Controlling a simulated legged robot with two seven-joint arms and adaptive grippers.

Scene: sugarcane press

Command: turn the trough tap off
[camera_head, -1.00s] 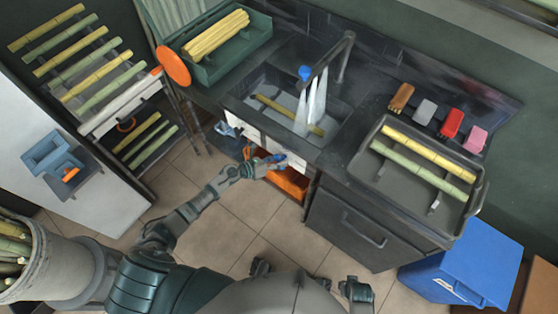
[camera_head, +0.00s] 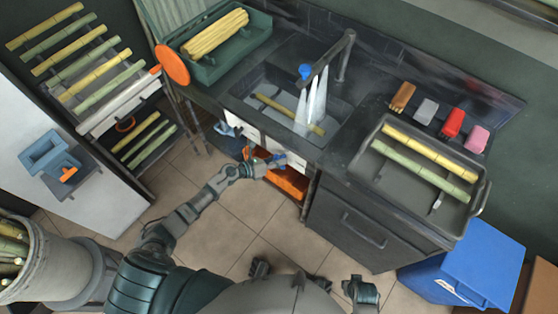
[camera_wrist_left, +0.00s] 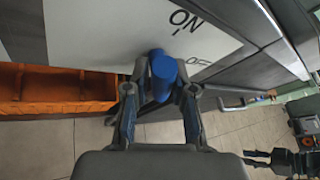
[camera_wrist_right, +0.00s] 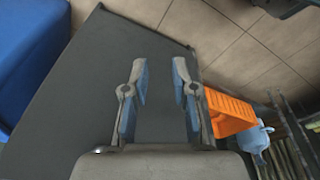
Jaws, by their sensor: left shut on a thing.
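The trough (camera_head: 336,120) is a dark sink with a dark tap spout (camera_head: 346,55) over it. Pale streams of water (camera_head: 316,100) fall into it. A blue lever (camera_wrist_left: 162,72) stands out from a white panel (camera_wrist_left: 95,35) marked "ON" and, partly hidden, "OF". My left gripper (camera_wrist_left: 161,92) is shut on the lever, one finger on each side. In the head view, my left gripper (camera_head: 262,164) is at the cabinet front below the trough. My right gripper (camera_wrist_right: 159,82) is open and empty above a dark surface.
A cane stalk (camera_head: 275,108) lies in the trough. An orange crate (camera_head: 288,183) sits under the panel. A tray (camera_head: 400,190) with two stalks is on the right counter, and a blue bin (camera_head: 470,262) stands below. The tiled floor (camera_head: 225,215) is clear.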

